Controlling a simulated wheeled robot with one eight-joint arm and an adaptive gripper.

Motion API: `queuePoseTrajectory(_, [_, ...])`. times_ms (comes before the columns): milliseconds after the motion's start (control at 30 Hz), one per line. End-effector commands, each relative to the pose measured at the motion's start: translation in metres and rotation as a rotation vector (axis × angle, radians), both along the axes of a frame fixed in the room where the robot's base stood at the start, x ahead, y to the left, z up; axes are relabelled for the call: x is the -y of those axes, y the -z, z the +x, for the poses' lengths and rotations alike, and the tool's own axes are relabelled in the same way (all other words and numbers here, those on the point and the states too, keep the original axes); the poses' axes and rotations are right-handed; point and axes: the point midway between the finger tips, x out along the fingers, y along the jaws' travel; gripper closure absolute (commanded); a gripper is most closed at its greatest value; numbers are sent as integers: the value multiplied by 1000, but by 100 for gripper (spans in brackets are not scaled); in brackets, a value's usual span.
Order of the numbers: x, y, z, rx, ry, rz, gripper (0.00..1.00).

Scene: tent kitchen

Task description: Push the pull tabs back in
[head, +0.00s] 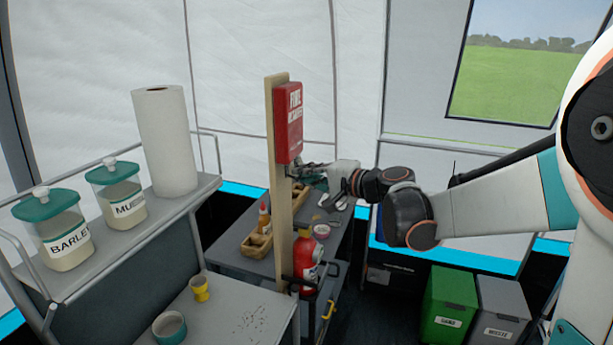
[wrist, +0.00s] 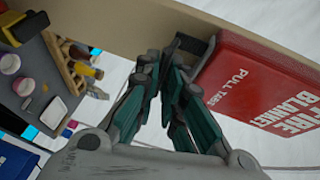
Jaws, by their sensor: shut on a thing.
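A red fire blanket case (head: 288,122) is mounted upright on a wooden post (head: 283,220). In the wrist view, the case (wrist: 262,85) fills the upper right, with "PULL TABS" lettered near its lower end. Dark pull tabs (wrist: 190,43) stick out at that end, beside the wood; their tips are partly hidden by my fingers. My gripper (head: 302,172) is just below the case, reaching in from the right. In the wrist view, my gripper (wrist: 166,68) has its fingers shut on a pull tab; which one I cannot tell.
A red fire extinguisher (head: 306,258) hangs low on the post. A grey cart (head: 240,250) with a wooden caddy (head: 258,243) stands behind. A shelf (head: 95,262) with jars and a paper roll (head: 164,140) is at left. Green and grey bins (head: 450,298) stand at lower right.

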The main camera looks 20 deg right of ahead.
Motion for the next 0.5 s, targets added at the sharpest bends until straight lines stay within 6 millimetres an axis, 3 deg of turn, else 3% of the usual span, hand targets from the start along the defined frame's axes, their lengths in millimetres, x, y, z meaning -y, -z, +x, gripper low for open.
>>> queuePoseTrajectory(100, [1,-5,3,4,4,9,100])
queuePoseTrajectory(133, [1,-5,3,4,4,9,87])
queuePoseTrajectory(200, [1,-5,3,4,4,9,71])
queuePoseTrajectory(500, [1,-3,2,3,3,6,71])
